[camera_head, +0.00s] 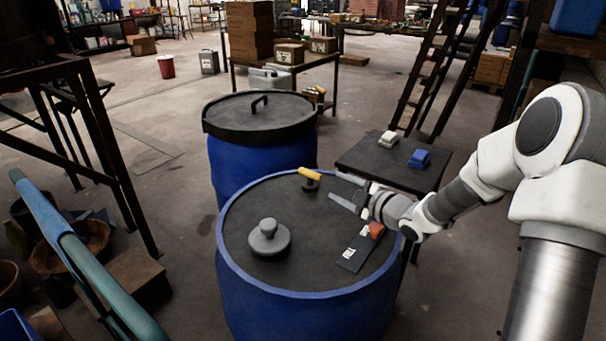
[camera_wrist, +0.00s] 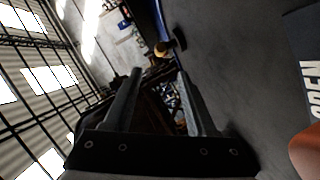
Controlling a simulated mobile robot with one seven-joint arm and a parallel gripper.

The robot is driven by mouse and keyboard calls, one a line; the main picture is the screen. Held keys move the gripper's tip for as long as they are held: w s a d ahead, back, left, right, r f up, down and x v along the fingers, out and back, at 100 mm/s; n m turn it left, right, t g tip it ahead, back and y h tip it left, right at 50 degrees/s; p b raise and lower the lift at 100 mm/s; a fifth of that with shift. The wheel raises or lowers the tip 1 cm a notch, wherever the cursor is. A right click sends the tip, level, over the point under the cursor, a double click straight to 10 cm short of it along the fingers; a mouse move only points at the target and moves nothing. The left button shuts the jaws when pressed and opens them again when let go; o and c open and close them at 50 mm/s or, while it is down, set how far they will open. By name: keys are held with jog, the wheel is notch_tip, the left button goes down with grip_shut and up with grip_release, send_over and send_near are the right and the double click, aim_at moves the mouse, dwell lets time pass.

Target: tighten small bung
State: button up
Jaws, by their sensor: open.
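A small dark bung (camera_head: 311,187) with a yellow bar handle (camera_head: 308,174) sits near the far rim of the near blue drum's black lid (camera_head: 235,228). My gripper (camera_head: 342,190) is open and empty, just right of this bung, with its fingers pointing left toward it and apart from it. In the wrist view the yellow handle (camera_wrist: 160,49) shows small beyond the gap of my gripper (camera_wrist: 160,72). A larger grey bung (camera_head: 269,239) with a round knob sits on the left part of the lid.
A black label plate (camera_head: 352,255) and a red-orange piece (camera_head: 376,230) lie on the lid's right side. A second blue drum (camera_head: 258,152) stands behind. A dark side table (camera_head: 385,163) at right holds a blue item (camera_head: 419,158) and a pale item (camera_head: 388,139). The lid's near middle is clear.

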aim_at(310, 174)
jog(key=b+x, duration=0.2)
jog(key=x, duration=1.4)
jog(key=shift+w+a+b, duration=0.1)
jog(key=shift+w+b, duration=0.2)
jog(key=shift+b, duration=0.1)
grip_shut()
